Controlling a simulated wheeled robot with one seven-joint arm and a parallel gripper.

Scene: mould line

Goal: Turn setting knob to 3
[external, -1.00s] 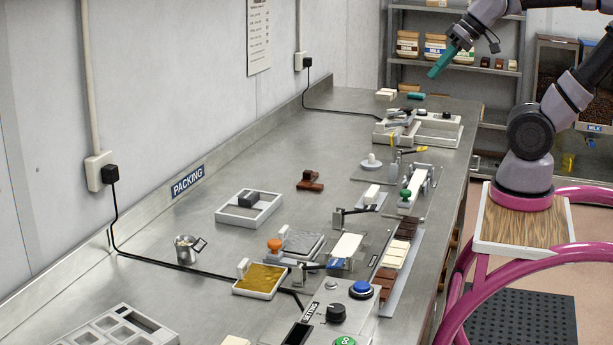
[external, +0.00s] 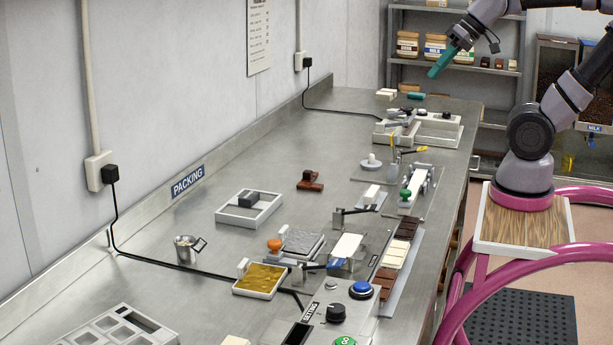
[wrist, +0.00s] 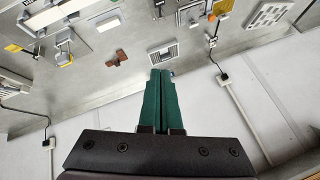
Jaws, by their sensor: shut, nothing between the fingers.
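The setting knob (external: 336,312) is a black round knob on the light grey control box (external: 354,334) at the near end of the bench. A "SETTING" label (external: 309,312) lies beside it. The number that the knob points at is too small to read. My gripper (external: 433,74) has green fingers and hangs over the far end of the bench, well away from the knob. In the wrist view the green fingers (wrist: 160,73) are shut together with nothing between them. I cannot make out the knob in the wrist view.
A blue button (external: 362,290) and a green button (external: 345,341) sit near the knob. A black cable runs across the bench.

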